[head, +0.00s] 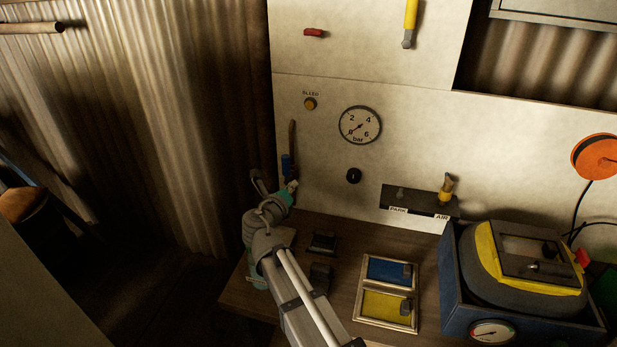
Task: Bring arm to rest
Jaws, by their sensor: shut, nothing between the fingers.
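My arm rises from the bottom middle of the head view to the left end of the wooden bench. Its end is bent up close to the white wall panel. My gripper (291,186) shows small there, just below a blue-gripped lever (287,165) on the panel. It is shut and holds nothing. Its fingers are small and dim, and I cannot tell whether they touch the lever.
The bench (340,245) carries dark blocks (323,243), a tray with blue and yellow parts (388,288) and a blue box (455,305) holding a yellow-and-grey helmet (487,265). A shelf marked PARK and AIR (420,203) juts out. A corrugated wall (150,110) stands left.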

